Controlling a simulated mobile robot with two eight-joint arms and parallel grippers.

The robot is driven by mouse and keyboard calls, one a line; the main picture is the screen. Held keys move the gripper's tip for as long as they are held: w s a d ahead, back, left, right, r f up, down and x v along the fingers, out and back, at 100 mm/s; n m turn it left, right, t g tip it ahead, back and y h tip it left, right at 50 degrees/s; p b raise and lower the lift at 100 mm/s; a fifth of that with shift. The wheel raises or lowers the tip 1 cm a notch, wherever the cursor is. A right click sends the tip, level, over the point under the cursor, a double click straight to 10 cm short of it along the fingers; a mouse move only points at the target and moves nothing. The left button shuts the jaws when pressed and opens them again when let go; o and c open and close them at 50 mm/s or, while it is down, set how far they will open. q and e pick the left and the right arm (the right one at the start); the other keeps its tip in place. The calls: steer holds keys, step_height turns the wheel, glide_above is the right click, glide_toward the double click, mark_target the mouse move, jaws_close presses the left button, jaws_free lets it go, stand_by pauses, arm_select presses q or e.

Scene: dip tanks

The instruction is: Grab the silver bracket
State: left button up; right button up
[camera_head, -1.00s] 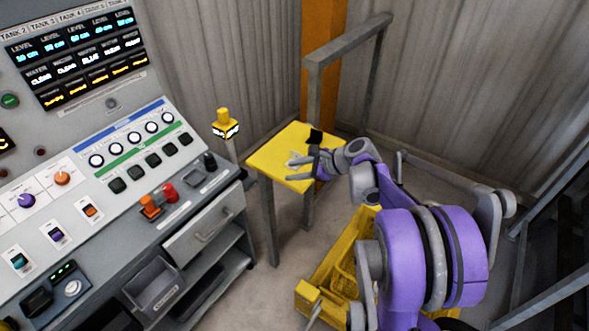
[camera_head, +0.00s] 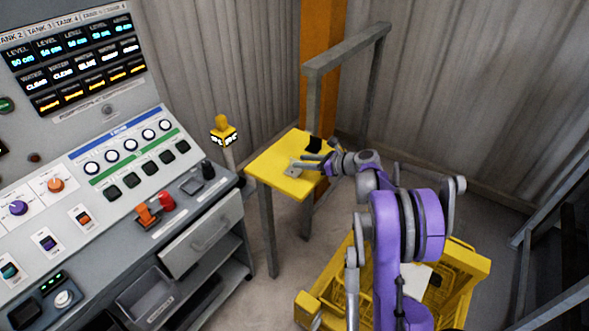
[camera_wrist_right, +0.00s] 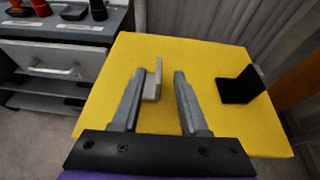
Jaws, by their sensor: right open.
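The silver bracket (camera_wrist_right: 156,80), a small L-shaped grey piece, stands on the yellow table top (camera_wrist_right: 110,85) in the right wrist view. It appears between the fingertips of my right gripper, closer to the left finger. In the head view the bracket (camera_head: 292,171) is small and partly hidden by the gripper. My right gripper (camera_head: 308,163) is open and empty over the table, its fingers pointing left. Whether the fingers touch the bracket is unclear. My left gripper is out of view.
A black bracket (camera_wrist_right: 240,86) stands at the right of the table top. A control console (camera_head: 130,175) with an open-shelved drawer unit is on the left. A yellow cart (camera_head: 455,275) is below my right arm.

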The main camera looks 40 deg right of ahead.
steer(key=x, duration=0.3)
steer(key=shift+w+a+f, duration=0.15)
steer(key=shift+w+f, duration=0.05)
steer(key=shift+f, duration=0.15)
jaws_close()
